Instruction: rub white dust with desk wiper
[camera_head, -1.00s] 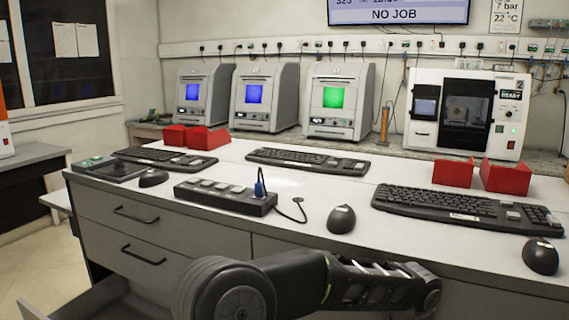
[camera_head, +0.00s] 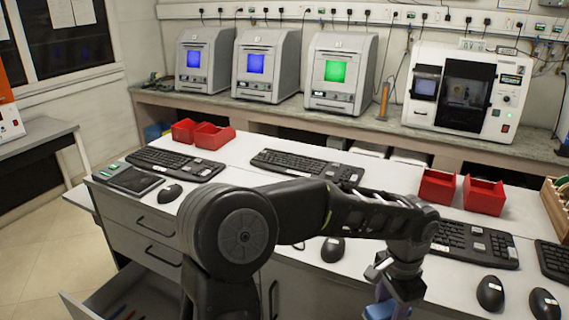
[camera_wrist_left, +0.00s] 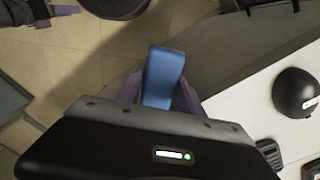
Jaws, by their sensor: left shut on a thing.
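My left gripper (camera_head: 385,304) hangs low in front of the desk's front edge, at the end of my bent arm. It is shut on a blue block-like thing, probably the desk wiper (camera_wrist_left: 163,78), which shows between its purple fingers in the left wrist view. That view shows floor beyond the blue thing and the white desk (camera_wrist_left: 309,138) to the right. In the head view my arm covers the middle of the desk (camera_head: 240,174). I cannot make out white dust on the visible desktop. A dark part with a purple tip, possibly my right gripper (camera_wrist_left: 65,10), shows at the wrist view's top left.
Keyboards (camera_head: 305,166), mice (camera_head: 490,292) and red bins (camera_head: 437,187) stand on the desk. A drawer (camera_head: 125,300) is open at the lower left. Machines (camera_head: 338,75) line the back bench.

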